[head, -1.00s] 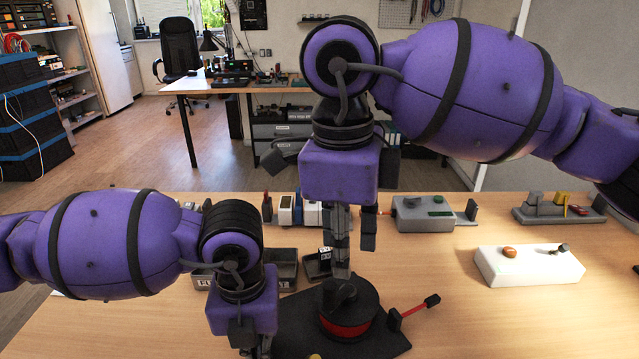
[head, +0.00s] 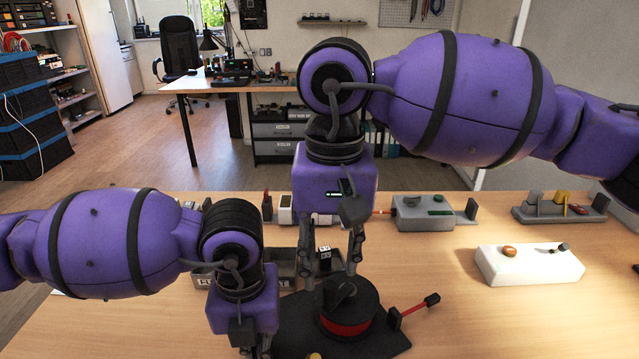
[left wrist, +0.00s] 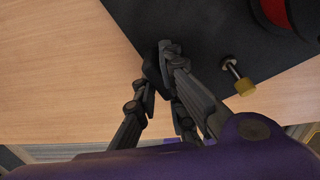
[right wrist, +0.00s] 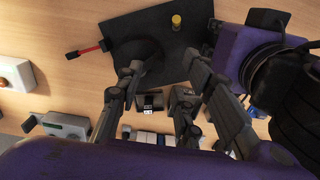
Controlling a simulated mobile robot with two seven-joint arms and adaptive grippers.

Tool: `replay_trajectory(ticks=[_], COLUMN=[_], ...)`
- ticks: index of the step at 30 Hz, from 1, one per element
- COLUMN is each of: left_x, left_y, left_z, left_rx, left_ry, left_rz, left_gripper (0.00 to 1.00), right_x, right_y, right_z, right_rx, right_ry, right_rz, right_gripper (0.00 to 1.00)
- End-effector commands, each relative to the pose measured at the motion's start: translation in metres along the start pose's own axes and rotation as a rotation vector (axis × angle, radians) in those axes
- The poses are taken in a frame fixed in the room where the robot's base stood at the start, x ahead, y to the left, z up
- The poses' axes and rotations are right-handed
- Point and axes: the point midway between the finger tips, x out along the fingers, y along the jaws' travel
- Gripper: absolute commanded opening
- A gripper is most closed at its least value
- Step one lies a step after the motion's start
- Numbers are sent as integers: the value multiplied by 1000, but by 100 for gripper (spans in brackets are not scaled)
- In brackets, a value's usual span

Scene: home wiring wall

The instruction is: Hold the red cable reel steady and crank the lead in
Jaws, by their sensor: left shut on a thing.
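The cable reel (head: 347,328) is a dark drum with a red band on a black base plate (head: 388,346). Its crank, a red rod with a black grip (head: 432,299), sticks out to the right. A brass knob (left wrist: 245,88) stands at the plate's edge in the left wrist view. My left gripper (left wrist: 162,62) is shut on a dark part at the plate's edge; its tips are largely out of the head view. My right gripper (head: 331,276) is open and points down just above and behind the reel. Its spread fingers show in the right wrist view (right wrist: 163,75), with nothing held.
A white box (head: 530,268) with small knobs stands to the right. Behind are a grey box (head: 410,214) and a grey holder (head: 560,210). Dark bins (head: 283,270) with small parts stand behind the reel. Bare tabletop lies right of the crank.

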Motion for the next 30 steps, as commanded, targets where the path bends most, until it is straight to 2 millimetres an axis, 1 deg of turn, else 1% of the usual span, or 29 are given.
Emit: replay_trajectory(ticks=[5, 15, 21, 25, 30], left_x=[0, 0, 0, 0, 0], left_y=[0, 0, 0, 0, 0], left_z=[0, 0, 0, 0, 0], left_rx=[0, 0, 0, 0, 0], left_ry=[-1, -1, -1, -1, -1], left_rz=[-1, -1, -1, -1, -1], left_gripper=[0, 0, 0, 0, 0], right_x=[12, 60, 81, 87, 90], right_y=[0, 1, 0, 0, 0], right_z=[1, 1, 1, 0, 0], right_rx=[-17, -14, -14, -15, -14], right_ry=[-3, -4, -3, -1, 0], right_rz=[2, 2, 1, 1, 1], right_gripper=[34, 34, 34, 34, 34])
